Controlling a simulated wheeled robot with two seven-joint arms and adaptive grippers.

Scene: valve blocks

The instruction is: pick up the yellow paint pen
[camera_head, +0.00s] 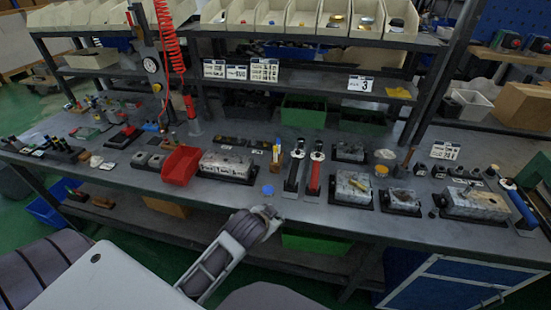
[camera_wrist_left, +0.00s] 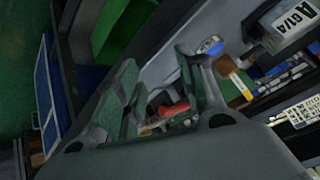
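A small brown holder (camera_head: 275,164) stands on the workbench with thin upright pens in it. A yellowish pen (camera_head: 277,147) shows there, small and blurred. My right gripper does not show.
A blue round cap (camera_head: 268,190) lies between gripper and holder. A red bin (camera_head: 181,165) and a metal block (camera_head: 227,166) are to the left. Shelves with bins (camera_head: 290,20) rise behind.

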